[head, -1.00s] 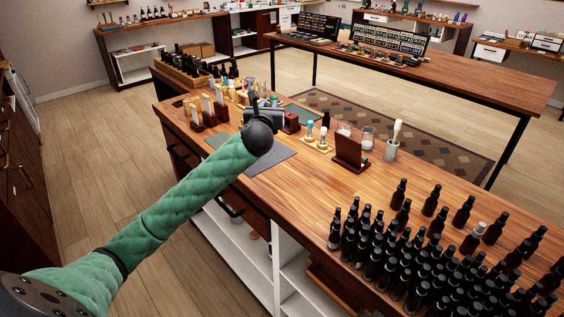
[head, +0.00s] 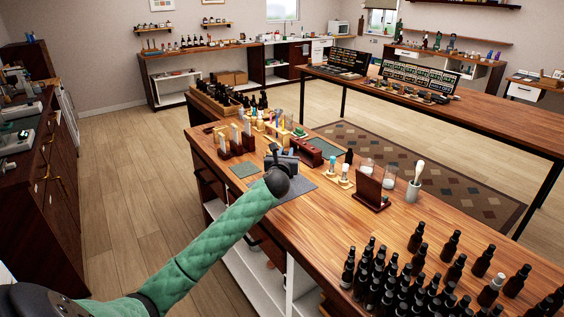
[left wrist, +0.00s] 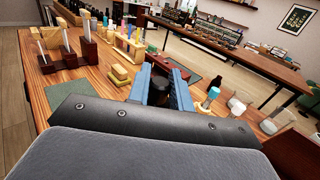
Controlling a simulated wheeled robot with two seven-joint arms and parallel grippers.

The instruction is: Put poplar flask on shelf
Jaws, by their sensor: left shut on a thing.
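My left gripper (head: 284,158) is over the grey mat area of the long wooden workbench. In the left wrist view its blue fingers (left wrist: 164,86) are closed on a dark, round-topped flask (left wrist: 159,88). The flask is mostly hidden by my gripper, and no label can be read to tell whether it is the poplar one. Small wall shelves hang at the back left, one (head: 155,29) beside another (head: 216,26), each with small items. I cannot tell which shelf the task means. My right gripper is not in view.
Many dark bottles (head: 420,245) crowd the bench's front right. A dark wooden stand (head: 368,190), a mortar with pestle (head: 414,188) and glass jars stand right of my left gripper. Wooden holders (head: 236,140) stand left of it. Open floor (head: 130,170) lies left of the bench.

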